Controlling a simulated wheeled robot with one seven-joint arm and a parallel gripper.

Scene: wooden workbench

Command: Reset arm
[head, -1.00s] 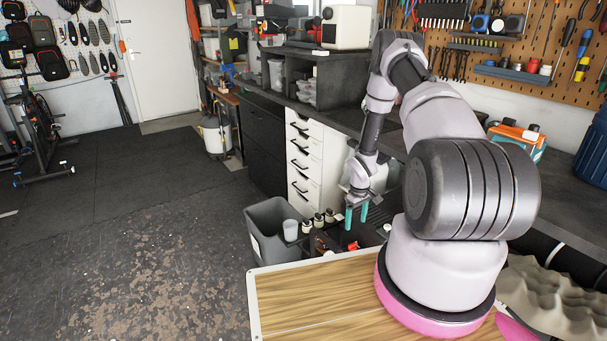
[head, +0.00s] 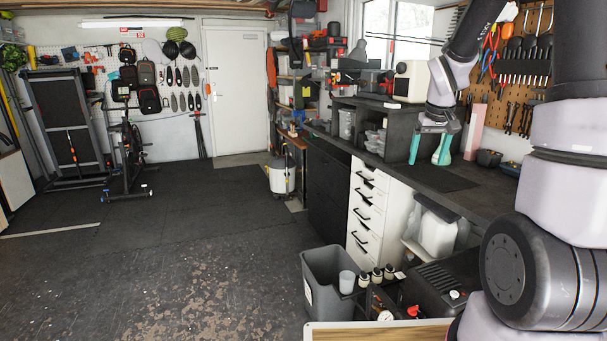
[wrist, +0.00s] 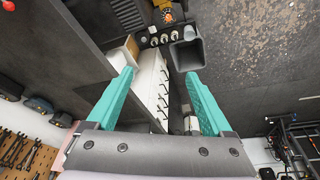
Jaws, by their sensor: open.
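My gripper (head: 430,146) is raised in the right part of the head view, in front of the workbench. Its two teal fingers are spread apart and point downward. In the wrist view my gripper (wrist: 160,90) is also open, with nothing between its fingers. The fingers appear clear of the things around them.
The dark workbench (head: 480,196) runs along the right wall above a white drawer unit (head: 368,215). A grey bin (head: 326,280) and a black compressor (head: 440,285) stand on the floor. A pegboard (head: 530,110) of tools hangs behind. Open floor lies left.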

